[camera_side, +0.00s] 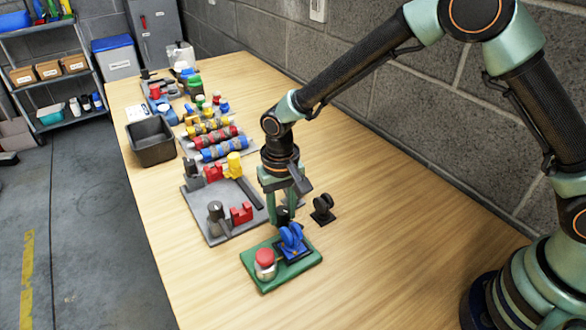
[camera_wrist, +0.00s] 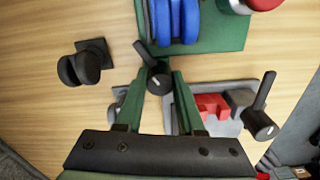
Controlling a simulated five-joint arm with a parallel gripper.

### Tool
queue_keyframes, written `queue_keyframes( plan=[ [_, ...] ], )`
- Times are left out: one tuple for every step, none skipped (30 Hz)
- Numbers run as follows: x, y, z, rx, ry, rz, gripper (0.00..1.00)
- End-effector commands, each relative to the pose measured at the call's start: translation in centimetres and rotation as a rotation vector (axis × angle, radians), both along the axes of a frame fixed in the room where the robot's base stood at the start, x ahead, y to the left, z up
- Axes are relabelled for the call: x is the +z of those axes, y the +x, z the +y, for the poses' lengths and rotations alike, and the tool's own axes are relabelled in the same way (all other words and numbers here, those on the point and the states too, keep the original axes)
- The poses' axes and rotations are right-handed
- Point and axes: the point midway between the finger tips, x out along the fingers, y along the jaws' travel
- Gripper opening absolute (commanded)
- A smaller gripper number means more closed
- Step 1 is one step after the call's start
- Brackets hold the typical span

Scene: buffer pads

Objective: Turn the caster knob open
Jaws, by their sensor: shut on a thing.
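My gripper (camera_side: 286,210) points down, left of the black caster. Its two green fingers close in the wrist view (camera_wrist: 158,85) on a dark knob with a short lever, which I take as the caster knob (camera_wrist: 156,82). The lever points up and left in that view. In the side view the knob (camera_side: 283,216) is a dark stub below the fingers, partly hidden by them. The blue caster (camera_side: 292,238) is on a green pad (camera_side: 266,285), just in front of my gripper; it is cut off in the wrist view (camera_wrist: 176,18).
A red button (camera_side: 265,257) is on the green pad. A black caster (camera_side: 322,208) stands close on the right. A grey plate (camera_side: 226,187) on the left bears a second lever knob (camera_wrist: 262,122) and a red block (camera_side: 241,213). The table's right side (camera_side: 400,240) is clear.

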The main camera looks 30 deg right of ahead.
Motion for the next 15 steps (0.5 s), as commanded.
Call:
queue_keyframes(
  plan=[
    [0.02,0.01,-0.02,0.013,0.0,0.0,0.0],
    [0.02,0.01,-0.02,0.023,0.0,0.0,0.0],
    [0.02,0.01,-0.02,0.035,0.0,0.0,0.0],
    [0.02,0.01,-0.02,0.043,0.0,0.0,0.0],
    [0.02,0.01,-0.02,0.053,0.0,0.0,0.0],
    [0.02,0.0,-0.03,0.065,0.0,0.0,0.0],
    [0.01,0.0,-0.03,0.073,0.0,0.0,0.0],
    [0.01,0.0,-0.03,0.082,0.0,0.0,0.0],
    [0.01,0.0,-0.03,0.094,0.0,0.0,0.0],
    [0.01,0.0,-0.03,0.101,0.0,0.0,0.0],
    [0.01,0.0,-0.03,0.11,0.0,0.0,0.0],
    [0.01,0.0,-0.03,0.122,0.0,0.0,0.0],
    [0.01,0.0,-0.03,0.13,0.0,0.0,0.0],
    [0.01,-0.01,-0.03,0.138,0.0,0.0,0.0],
    [0.01,-0.01,-0.03,0.149,0.0,0.0,0.0]
  ],
)
